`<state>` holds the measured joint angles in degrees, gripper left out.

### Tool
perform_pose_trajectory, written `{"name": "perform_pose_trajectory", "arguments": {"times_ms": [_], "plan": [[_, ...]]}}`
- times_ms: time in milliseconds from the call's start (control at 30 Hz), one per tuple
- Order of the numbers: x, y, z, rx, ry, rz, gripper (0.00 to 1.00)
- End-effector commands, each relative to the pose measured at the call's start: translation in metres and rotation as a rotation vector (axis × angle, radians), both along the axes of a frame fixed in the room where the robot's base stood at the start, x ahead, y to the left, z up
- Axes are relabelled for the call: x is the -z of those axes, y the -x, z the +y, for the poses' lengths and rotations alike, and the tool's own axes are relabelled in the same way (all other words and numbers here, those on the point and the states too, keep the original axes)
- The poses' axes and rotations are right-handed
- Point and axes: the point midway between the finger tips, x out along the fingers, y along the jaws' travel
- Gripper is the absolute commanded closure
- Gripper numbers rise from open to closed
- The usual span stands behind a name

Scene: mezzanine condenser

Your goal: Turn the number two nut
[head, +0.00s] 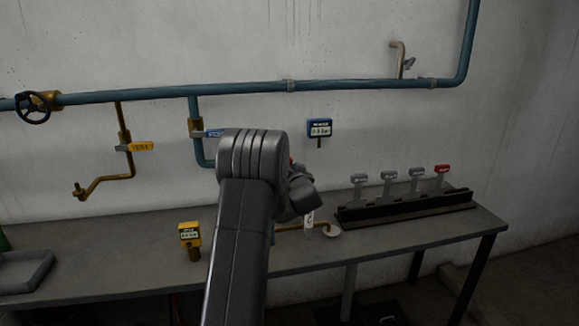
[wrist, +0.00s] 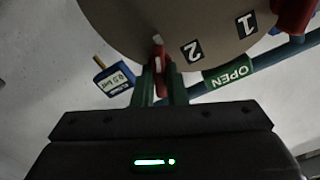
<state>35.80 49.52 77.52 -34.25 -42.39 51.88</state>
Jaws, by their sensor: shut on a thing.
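In the wrist view a tan round cover (wrist: 120,14) fills the top, with number plates 1 and 2 on it. A red nut with a white mark (wrist: 159,56) sits at the cover's edge beside the 2 plate (wrist: 192,50). My gripper (wrist: 160,88) has its two green fingers closed on this nut from either side. Another red nut (wrist: 293,14) sits beside the 1 plate (wrist: 246,23) at upper right, clear of the fingers. In the head view my arm hides the cover and most of my gripper.
A blue pipe (head: 200,92) runs along the wall. A blue gauge (head: 320,128) hangs right of my arm. A yellow gauge (head: 190,234) stands on the bench (head: 120,250). A green OPEN plate (wrist: 231,74) is near the fingers.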

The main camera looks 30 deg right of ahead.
Motion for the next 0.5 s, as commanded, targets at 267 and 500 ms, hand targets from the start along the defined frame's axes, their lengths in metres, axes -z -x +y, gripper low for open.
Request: {"name": "perform_pose_trajectory", "arguments": {"times_ms": [267, 500], "plan": [[0.0002, 0.0002, -0.0002, 0.001, -0.083, -0.019, 1.00], [0.0006, 0.0002, -0.0003, 0.001, -0.098, -0.023, 1.00]]}}
